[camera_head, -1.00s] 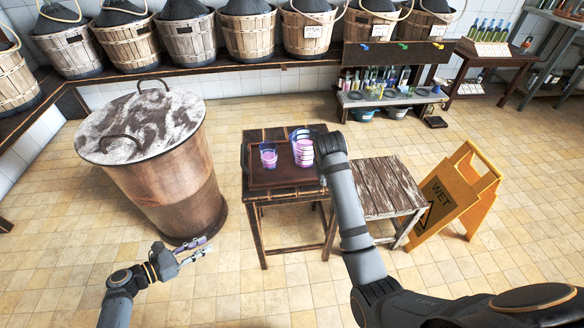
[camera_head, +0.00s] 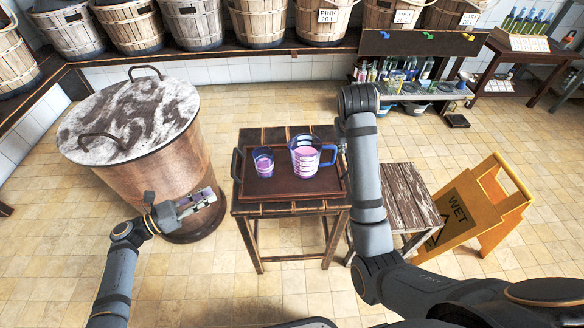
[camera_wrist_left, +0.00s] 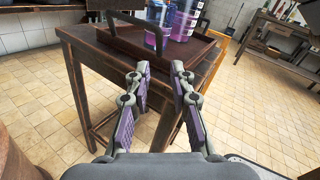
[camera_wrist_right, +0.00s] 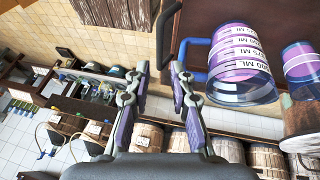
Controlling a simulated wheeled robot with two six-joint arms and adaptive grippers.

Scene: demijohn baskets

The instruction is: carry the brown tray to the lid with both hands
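The brown tray (camera_head: 265,190) lies on a small dark wooden table, with a small cup (camera_head: 263,162) and a blue-handled measuring jug (camera_head: 305,158) on it, both with pinkish-purple contents. The marbled grey-white lid (camera_head: 130,118) with two handles tops a large copper-brown vat to the left. My left gripper (camera_head: 203,200) is open and empty, left of the tray and apart from it; its wrist view shows the near tray handle (camera_wrist_left: 130,22) ahead. My right gripper (camera_wrist_right: 160,68) is open at the tray's right end, the dark handle just ahead of its fingertips. My arm hides most of it in the head view.
A weathered stool (camera_head: 408,200) and a yellow wet-floor sign (camera_head: 465,215) stand right of the table. The vat (camera_head: 160,185) stands left, with clear tiled floor between it and the table. Several baskets line the back wall shelf.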

